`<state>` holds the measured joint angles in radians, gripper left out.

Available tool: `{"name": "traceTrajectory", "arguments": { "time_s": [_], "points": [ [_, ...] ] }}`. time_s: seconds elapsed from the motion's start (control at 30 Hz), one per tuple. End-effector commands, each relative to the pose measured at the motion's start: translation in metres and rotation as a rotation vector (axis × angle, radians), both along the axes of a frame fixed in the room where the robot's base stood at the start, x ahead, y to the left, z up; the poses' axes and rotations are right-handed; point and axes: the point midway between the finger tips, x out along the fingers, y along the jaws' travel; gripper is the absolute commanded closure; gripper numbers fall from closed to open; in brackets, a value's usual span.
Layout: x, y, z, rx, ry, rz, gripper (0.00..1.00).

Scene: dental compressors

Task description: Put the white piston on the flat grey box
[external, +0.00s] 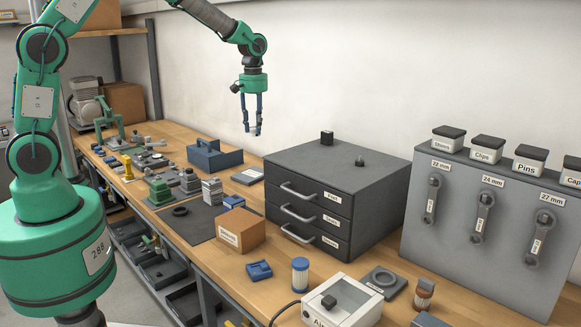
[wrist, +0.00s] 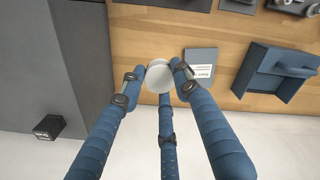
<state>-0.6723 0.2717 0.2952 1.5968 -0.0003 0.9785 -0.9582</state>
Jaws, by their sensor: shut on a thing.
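My gripper (external: 252,130) hangs in the air, fingers down, in front of the back wall and left of the drawer cabinet. In the wrist view my gripper's blue fingers close around a round white piston (wrist: 159,77), seen end-on at the fingertips. The flat grey box (external: 247,175) lies on the bench just left of the cabinet. It also shows in the wrist view (wrist: 199,58), with a white label, just right of the held piston and below it.
The dark grey drawer cabinet (external: 337,190) has a black block (external: 327,138) on top. A blue tote with a handle (external: 214,158) stands left of the flat box. A cardboard box (external: 240,232) and a dark mat (external: 187,217) are nearer the front.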

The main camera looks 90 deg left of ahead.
Motion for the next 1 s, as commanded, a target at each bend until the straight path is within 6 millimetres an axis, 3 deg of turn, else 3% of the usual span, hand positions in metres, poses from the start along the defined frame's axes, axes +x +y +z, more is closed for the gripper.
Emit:
{"name": "traceTrajectory", "arguments": {
  "time_s": [0.03,0.2,0.5,0.7,1.0],
  "points": [
    [-0.019,0.009,-0.002,0.001,-0.001,0.040,0.95],
    [-0.070,0.026,-0.007,0.000,0.000,0.155,0.95],
    [-0.124,0.040,-0.012,0.001,-0.001,0.275,0.95],
    [-0.152,0.044,-0.016,0.000,0.000,0.337,0.95],
    [-0.151,0.043,-0.070,-0.002,0.002,0.335,0.95]
  ]
}}
